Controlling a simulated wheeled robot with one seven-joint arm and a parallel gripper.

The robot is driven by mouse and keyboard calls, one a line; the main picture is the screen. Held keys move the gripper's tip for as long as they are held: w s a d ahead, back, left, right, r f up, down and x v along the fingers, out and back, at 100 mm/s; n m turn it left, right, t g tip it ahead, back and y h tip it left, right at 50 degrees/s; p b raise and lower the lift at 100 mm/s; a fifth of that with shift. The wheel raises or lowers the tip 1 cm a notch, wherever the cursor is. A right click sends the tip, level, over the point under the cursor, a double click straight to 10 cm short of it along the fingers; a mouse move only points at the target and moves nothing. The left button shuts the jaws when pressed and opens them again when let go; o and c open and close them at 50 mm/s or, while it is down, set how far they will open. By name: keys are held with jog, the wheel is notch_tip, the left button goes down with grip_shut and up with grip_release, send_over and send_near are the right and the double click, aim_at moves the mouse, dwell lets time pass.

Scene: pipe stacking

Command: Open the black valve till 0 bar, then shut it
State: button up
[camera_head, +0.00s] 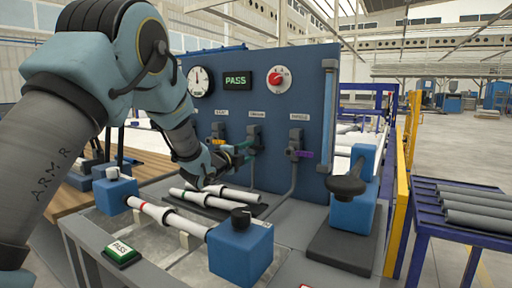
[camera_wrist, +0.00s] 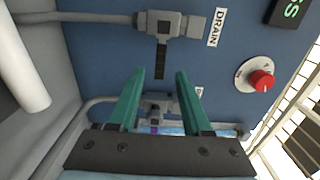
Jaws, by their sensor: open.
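The black valve handle (camera_wrist: 161,62) shows in the wrist view as a short dark bar on a grey valve body (camera_wrist: 170,22) beside the DRAIN label (camera_wrist: 215,27). My gripper (camera_wrist: 160,73) is open, its two green fingers apart with the handle's end between their tips in the picture. I cannot tell whether they touch it. In the head view my gripper (camera_head: 243,150) is at the middle valve (camera_head: 253,134) on the blue panel, and its black handle is not clear there. The round gauge (camera_head: 201,81) is at upper left; its number is too small to read.
A valve with a purple handle (camera_head: 299,155) is to the right, and one with an orange handle (camera_head: 218,142) to the left. A red knob (camera_head: 279,79) and a PASS display (camera_head: 238,80) are above. White pipes (camera_head: 210,198) lie below on the bench.

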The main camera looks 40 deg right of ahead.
aim_at(257, 148)
jog(key=p+x, duration=0.1)
jog(key=x, duration=0.5)
jog(key=shift+d, duration=0.2)
grip_shut()
dwell(1.2)
